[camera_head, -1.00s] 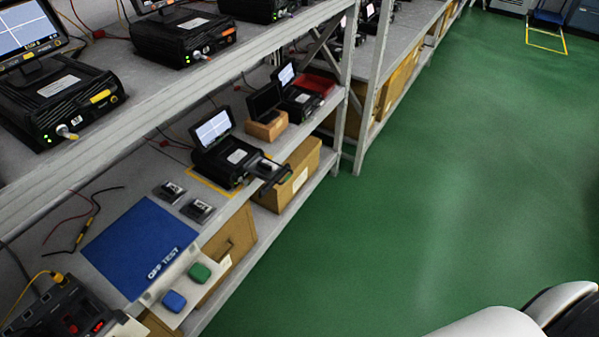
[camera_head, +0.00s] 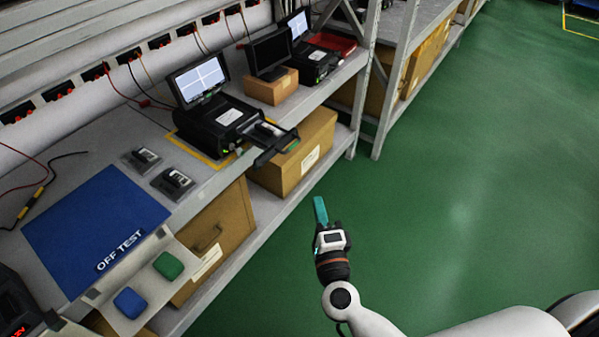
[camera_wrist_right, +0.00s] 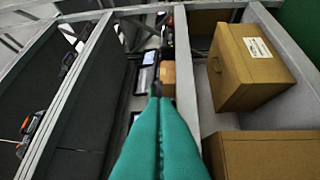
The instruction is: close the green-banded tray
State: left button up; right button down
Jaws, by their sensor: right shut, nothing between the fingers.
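The green-banded tray (camera_head: 272,143) sticks out of the front of a black tester (camera_head: 215,122) on the shelf, past its edge. A small unit sits in the tray, and a bit of green shows on its near side. The tester has a lit screen and stands in a yellow outline. My right gripper (camera_head: 321,210) is to the right of and nearer than the tray, over the green floor, apart from it. Its teal fingers are shut and empty, and they also fill the lower middle of the right wrist view (camera_wrist_right: 157,100). My left gripper is not in view.
A blue OFF TEST mat (camera_head: 95,225) and two small units (camera_head: 172,182) lie left of the tester. Cardboard boxes (camera_head: 300,155) stand on the shelf below. A second tester (camera_head: 312,62) stands behind. A rack upright (camera_head: 368,85) is beyond. The floor at right is clear.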

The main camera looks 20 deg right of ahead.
pick_arm(q)
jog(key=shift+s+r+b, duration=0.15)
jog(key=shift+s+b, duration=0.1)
jog(key=shift+b, duration=0.4)
pick_arm(e)
jog(key=w+r+m, duration=0.1)
jog(key=w+r, duration=0.2)
jog(key=w, duration=0.9)
jog(key=shift+w+a, duration=0.35)
jog(key=shift+w, duration=0.05)
